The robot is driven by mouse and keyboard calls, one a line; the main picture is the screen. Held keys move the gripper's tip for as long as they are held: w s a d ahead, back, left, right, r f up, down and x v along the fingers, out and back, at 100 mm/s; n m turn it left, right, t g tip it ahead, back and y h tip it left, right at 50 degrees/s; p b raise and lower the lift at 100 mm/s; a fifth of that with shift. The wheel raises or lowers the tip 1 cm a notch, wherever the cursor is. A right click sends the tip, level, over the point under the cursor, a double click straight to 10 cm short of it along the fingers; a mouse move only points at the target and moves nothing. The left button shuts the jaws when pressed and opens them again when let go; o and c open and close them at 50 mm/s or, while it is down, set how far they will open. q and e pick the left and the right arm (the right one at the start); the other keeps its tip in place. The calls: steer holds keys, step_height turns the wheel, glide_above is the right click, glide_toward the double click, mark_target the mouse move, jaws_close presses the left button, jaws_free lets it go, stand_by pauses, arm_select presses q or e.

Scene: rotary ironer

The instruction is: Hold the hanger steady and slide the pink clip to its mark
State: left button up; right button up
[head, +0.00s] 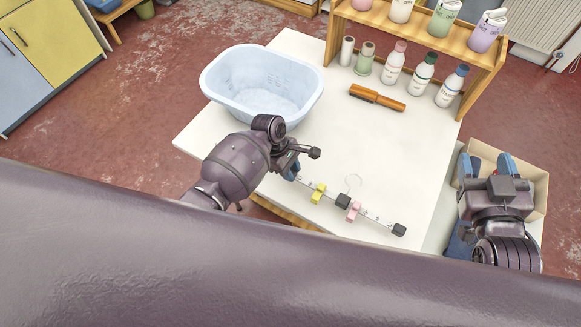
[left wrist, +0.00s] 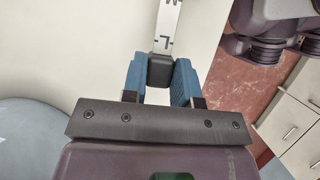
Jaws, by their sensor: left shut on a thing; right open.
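The hanger (head: 375,218) lies on the white table, a pale marked bar with a dark middle block, a wire hook and dark end blocks. The pink clip (head: 353,211) is on the bar just right of the middle block. A yellow clip (head: 318,193) is on the bar left of that block. My left gripper (head: 292,169) is at the bar's left end. In the left wrist view its blue fingers (left wrist: 160,72) are shut on the dark end block, with letter marks on the bar (left wrist: 166,25) beyond. My right gripper (head: 488,166) is open and empty, right of the table and apart from the hanger.
A pale blue basin (head: 262,80) stands at the table's back left. An orange-brown brush (head: 377,97) and several bottles (head: 422,74) stand or lie near a wooden shelf (head: 473,48). A cardboard box (head: 536,178) is by my right gripper. The table's middle is clear.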

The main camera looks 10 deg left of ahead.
arm_select(q)
steer(key=shift+f, duration=0.1)
steer(key=shift+f, duration=1.35)
steer(key=o, duration=0.8)
steer(key=shift+c, duration=0.2)
steer(key=shift+r, duration=0.25)
jaws_close()
stand_by(0.9)
